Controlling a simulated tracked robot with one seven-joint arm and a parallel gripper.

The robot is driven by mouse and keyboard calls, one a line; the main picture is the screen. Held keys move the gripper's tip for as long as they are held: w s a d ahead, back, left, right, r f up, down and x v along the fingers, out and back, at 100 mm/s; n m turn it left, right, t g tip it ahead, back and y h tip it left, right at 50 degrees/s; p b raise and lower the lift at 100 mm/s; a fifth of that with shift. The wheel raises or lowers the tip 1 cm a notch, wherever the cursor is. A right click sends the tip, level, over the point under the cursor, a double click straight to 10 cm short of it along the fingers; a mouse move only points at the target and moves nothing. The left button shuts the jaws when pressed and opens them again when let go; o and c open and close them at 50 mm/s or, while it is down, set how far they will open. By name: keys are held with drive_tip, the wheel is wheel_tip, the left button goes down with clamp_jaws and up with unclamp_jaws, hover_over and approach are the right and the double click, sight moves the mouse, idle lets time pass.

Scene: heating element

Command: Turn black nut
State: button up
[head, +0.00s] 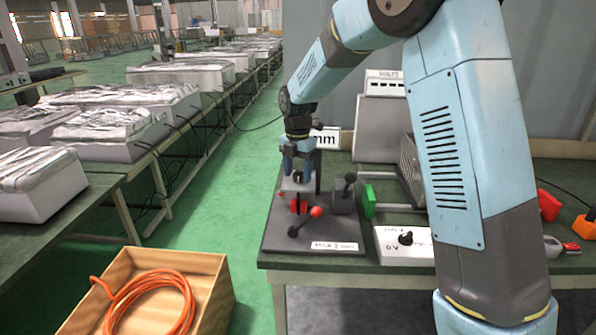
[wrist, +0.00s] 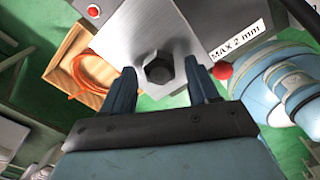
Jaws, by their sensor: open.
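The black nut (wrist: 158,68) is a dark hexagon on the grey metal face of a fixture (wrist: 130,35) in the wrist view. My gripper (wrist: 163,82) is open, with one blue finger on each side of the nut. Gaps show between the fingers and the nut, and I cannot tell the depth between them. In the head view my gripper (head: 298,165) points down over the fixture on the table's left end. The nut is not clear in that view.
A red-knobbed lever (head: 316,212) stands at the fixture's front, near a "MAX 2 mm" label (head: 334,246). A black-handled grey block (head: 344,195), a green part (head: 369,200) and a white knob box (head: 404,245) are to the right. A wooden crate with orange cable (head: 150,300) is lower left.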

drive_tip(key=shift+c, duration=0.4)
drive_tip(key=c, duration=1)
drive_tip(key=shift+o, duration=0.2)
